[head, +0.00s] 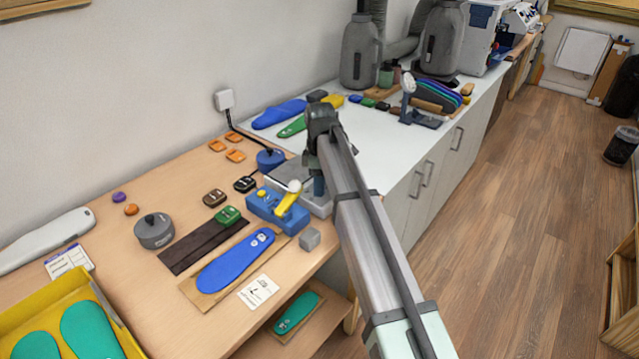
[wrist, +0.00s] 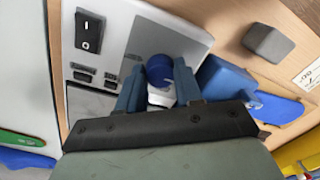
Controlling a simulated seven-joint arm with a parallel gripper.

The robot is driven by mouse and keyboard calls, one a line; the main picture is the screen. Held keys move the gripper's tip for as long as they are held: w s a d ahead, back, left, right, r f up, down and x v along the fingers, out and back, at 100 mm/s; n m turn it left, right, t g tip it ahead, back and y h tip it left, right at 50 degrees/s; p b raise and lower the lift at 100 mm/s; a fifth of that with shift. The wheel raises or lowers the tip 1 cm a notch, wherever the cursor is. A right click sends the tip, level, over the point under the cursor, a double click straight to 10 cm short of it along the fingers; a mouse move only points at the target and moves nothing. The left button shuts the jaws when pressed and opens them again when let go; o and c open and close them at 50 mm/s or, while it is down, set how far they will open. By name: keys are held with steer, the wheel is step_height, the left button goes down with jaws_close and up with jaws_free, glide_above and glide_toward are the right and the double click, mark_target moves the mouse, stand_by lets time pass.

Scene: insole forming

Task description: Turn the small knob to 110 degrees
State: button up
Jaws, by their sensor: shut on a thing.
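The small knob (wrist: 159,70) has a round blue cap with a whitish part below it in the wrist view. It is on a light grey machine panel (wrist: 190,38). My gripper (wrist: 158,76) has its two blue-grey fingers on either side of the knob, shut on it. In the head view my gripper (head: 318,186) points down at the grey machine (head: 318,206), and the knob is hidden there. I cannot read the knob's angle or any scale.
A black I/O switch (wrist: 90,31) is on the same panel. A blue box (head: 266,208) with a yellow lever (head: 289,200) stands close left of my gripper. A grey block (head: 310,239) and a blue insole (head: 236,260) lie nearer the table's front.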

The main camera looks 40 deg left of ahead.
steer(key=shift+m, duration=0.4)
steer(key=shift+c, duration=0.4)
steer(key=m, duration=0.4)
steer(key=shift+m, duration=0.4)
steer(key=m, duration=0.6)
steer(key=shift+d+y, duration=0.1)
steer(key=shift+y, duration=0.2)
steer(key=m, duration=0.6)
steer(key=shift+s+m, duration=0.1)
steer(key=shift+m, duration=0.3)
steer(key=m, duration=0.5)
steer(key=shift+m, duration=0.3)
steer(key=o, duration=1)
steer(key=shift+o, duration=0.2)
